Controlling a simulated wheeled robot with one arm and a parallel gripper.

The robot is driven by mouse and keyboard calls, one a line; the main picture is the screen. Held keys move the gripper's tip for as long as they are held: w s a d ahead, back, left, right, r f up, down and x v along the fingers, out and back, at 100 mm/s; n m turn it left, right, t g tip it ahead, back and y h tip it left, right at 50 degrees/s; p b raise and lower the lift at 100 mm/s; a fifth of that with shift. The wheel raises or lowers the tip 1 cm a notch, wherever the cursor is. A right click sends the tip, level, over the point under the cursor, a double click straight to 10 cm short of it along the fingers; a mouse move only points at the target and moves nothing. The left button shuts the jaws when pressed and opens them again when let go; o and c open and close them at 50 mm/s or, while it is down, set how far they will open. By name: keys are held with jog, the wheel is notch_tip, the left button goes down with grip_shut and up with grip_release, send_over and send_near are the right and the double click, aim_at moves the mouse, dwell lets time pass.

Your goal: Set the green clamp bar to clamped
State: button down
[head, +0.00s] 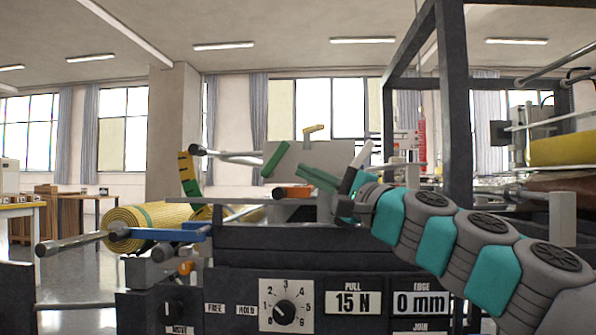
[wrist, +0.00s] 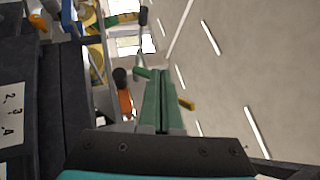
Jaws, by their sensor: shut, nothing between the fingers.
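The green clamp bar (head: 275,160) is a short tilted green bar at the left edge of a grey plate on the machine. In the wrist view, a small green piece (wrist: 142,72), which looks like the same bar, shows just beyond my fingertips. My gripper (head: 301,169) has green fingers and reaches in from the right, with its tips just right of the bar. In the wrist view my gripper (wrist: 159,72) has its two fingers side by side, shut and empty. I cannot tell whether the tips touch the bar.
An orange handle (head: 293,192) lies just below my fingers. A yellow handle (head: 315,129) stands above the grey plate (head: 320,155). A black-knobbed rod (head: 198,150) and a yellow roll (head: 140,222) are to the left. A dark frame post (head: 453,90) rises at right.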

jog(key=w+d+f+m+t+h, duration=0.2)
jog(key=w+d+m+t, duration=0.1)
jog(key=w+d+m, duration=0.2)
jog(key=w+m, duration=0.1)
jog(key=w, duration=0.1)
jog(key=shift+w+d+m+t+h+b, duration=0.3)
jog(key=shift+t+h+b, duration=0.05)
jog(key=shift+t+h, duration=0.05)
jog(key=shift+f, duration=0.1)
jog(key=shift+s+a+r+p+x, duration=0.25)
jog(key=shift+s+a+x, duration=0.1)
jog(key=shift+x, duration=1.8)
jog(key=shift+s+a+r+p+x, duration=0.1)
jog(key=shift+s+a+p+x, duration=0.15)
jog(key=shift+x, duration=1.85)
jog(key=shift+s+a+r+p+x, duration=0.2)
jog(key=shift+s+a+x, duration=0.15)
jog(key=shift+x, duration=1.8)
jog(key=shift+r, duration=0.15)
jog(key=shift+r+p, duration=0.15)
jog(key=shift+p, duration=0.4)
jog(key=shift+n+g+p, duration=0.3)
jog(key=shift+n, duration=0.1)
